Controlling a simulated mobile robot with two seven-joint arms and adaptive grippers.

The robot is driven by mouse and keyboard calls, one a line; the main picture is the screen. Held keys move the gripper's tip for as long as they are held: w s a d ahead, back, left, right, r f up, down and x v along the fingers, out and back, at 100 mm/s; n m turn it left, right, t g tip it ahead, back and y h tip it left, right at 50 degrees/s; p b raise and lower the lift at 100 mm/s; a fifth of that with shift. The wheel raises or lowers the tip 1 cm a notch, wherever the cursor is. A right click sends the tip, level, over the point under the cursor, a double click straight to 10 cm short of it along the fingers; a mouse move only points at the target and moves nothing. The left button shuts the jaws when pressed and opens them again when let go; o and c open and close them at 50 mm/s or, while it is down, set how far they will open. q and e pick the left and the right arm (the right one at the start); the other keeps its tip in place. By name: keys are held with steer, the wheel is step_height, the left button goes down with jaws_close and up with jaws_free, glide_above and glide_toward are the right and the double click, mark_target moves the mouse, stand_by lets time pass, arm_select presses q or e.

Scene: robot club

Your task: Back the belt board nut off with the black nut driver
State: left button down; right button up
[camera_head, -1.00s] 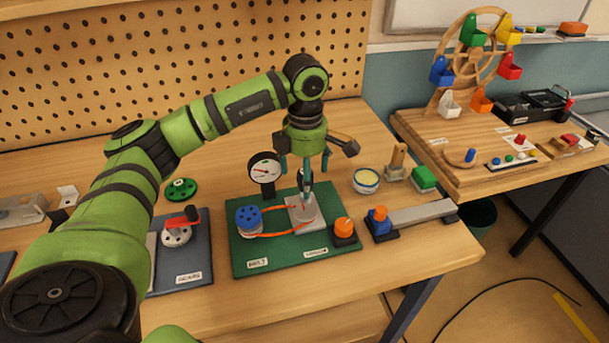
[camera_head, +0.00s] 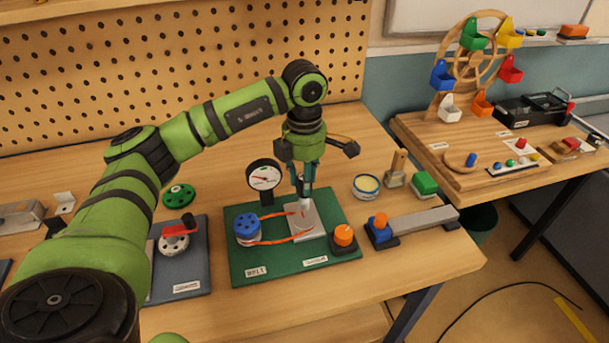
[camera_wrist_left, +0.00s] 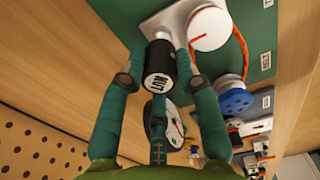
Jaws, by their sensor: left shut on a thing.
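My left gripper (camera_head: 304,180) is above the green belt board (camera_head: 265,272) and is shut on the black nut driver, held upright between its fingers. In the left wrist view the driver (camera_wrist_left: 160,64) shows its black handle marked "NUT" between the two fingertips (camera_wrist_left: 158,72). The driver's metal lower end (camera_head: 306,204) points down at the pale plate (camera_head: 311,228) on the board. The belt board nut cannot be made out; the driver's end covers that spot. An orange belt (camera_head: 272,242) runs from a blue pulley (camera_head: 247,228) to a white pulley (camera_wrist_left: 208,28) beside the driver. My right gripper is not in view.
A gauge (camera_head: 263,175) stands behind the board. An orange knob (camera_head: 344,235) sits at its right edge. A round tin (camera_head: 366,186), a green block (camera_head: 425,184) and a grey bar with a blue block (camera_head: 380,230) are to the right. A gear board (camera_head: 187,270) lies left.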

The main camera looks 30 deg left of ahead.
arm_select(q)
steer(key=n, duration=0.5)
steer(key=shift+s+r+p, duration=0.1)
steer(key=shift+p, duration=0.3)
steer(key=n, duration=0.5)
steer(key=shift+d+p, duration=0.1)
steer(key=shift+p, duration=0.3)
steer(key=shift+c, duration=1)
jaws_free()
